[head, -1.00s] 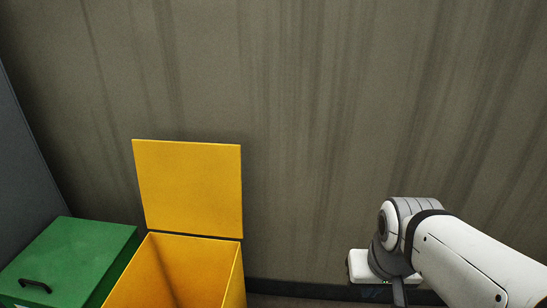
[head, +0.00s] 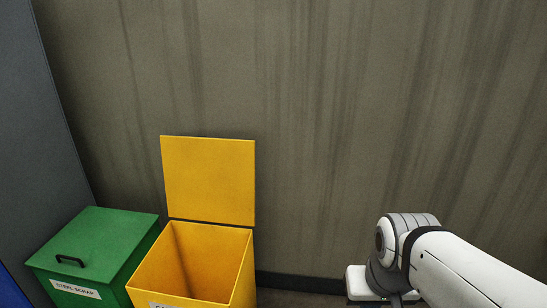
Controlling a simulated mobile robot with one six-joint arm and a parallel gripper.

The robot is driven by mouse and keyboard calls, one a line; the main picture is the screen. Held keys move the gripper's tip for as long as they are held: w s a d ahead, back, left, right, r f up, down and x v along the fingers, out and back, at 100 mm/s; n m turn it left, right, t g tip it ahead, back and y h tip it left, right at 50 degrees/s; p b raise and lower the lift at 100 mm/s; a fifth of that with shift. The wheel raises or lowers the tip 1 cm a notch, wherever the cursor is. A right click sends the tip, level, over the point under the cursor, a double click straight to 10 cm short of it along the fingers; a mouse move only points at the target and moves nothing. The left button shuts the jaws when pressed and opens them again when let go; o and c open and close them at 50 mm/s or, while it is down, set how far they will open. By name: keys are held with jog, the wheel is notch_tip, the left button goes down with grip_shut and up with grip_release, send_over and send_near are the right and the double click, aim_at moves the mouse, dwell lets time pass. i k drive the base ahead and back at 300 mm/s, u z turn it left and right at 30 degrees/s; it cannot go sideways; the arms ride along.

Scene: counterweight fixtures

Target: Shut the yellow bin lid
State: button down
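The yellow bin (head: 241,280) stands against the back wall, left of centre in the head view. Its yellow lid (head: 209,180) is open and stands upright behind the opening, near the wall. The bin's inside shows and looks empty as far as I can see. Part of a white label shows at its front, cut off by the lower edge. My arm is at the lower right, well apart from the bin and lid. My gripper's fingers are not visible in the view.
A green bin (head: 95,248) with a shut lid, a black handle and a "STEEL SCRAP" label stands close at the yellow bin's left. A grey panel (head: 35,120) rises at the far left. A blue thing (head: 12,290) shows at the lower left corner. The wall right of the yellow bin is bare.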

aim_at(207, 179)
jog(key=u, duration=0.05)
jog(key=i, duration=0.9)
jog(key=z, duration=0.05)
